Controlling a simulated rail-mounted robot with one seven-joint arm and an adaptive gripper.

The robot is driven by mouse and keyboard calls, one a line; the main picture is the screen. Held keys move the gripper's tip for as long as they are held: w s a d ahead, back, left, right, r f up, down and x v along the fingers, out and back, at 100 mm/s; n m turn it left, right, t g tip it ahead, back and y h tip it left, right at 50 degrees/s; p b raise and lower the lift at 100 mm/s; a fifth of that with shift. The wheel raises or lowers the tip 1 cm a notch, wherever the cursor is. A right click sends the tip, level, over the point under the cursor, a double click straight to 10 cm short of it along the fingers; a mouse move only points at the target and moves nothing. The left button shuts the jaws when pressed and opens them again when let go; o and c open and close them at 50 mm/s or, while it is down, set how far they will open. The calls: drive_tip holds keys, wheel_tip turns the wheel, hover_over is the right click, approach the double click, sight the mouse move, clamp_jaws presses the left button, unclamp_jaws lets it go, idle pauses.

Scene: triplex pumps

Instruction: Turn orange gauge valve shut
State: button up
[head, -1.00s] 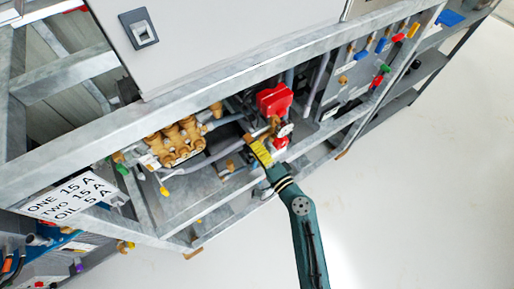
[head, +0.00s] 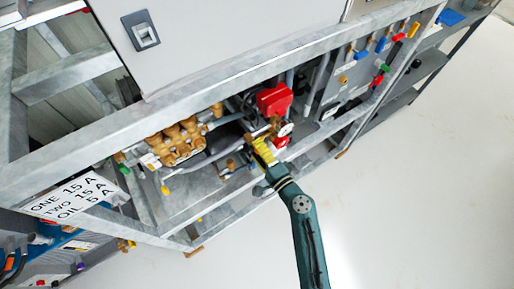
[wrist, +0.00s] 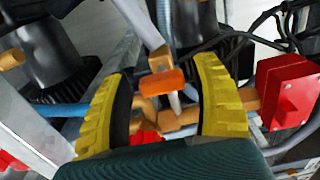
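The orange gauge valve handle (wrist: 162,82) shows in the wrist view as a small orange bar on a brass fitting (wrist: 178,118). My gripper (wrist: 158,75) is open, with one ribbed yellow finger to the left of the handle and the other to its right. Gaps show between the handle and both fingers. In the head view my gripper (head: 263,151) reaches into the frame beside brass fittings and a round gauge (head: 285,129). The orange handle cannot be made out clearly there.
A red box (wrist: 288,92) is close to the right of the right finger; a large red part (head: 274,99) shows above my gripper in the head view. The brass pump (head: 180,141) is to the left. Grey frame rails (head: 225,100) surround the opening. Dark hoses run nearby.

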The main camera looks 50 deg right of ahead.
drive_tip(key=shift+o, duration=0.2)
drive_tip(key=shift+s+r, duration=0.1)
drive_tip(key=v, duration=1.2)
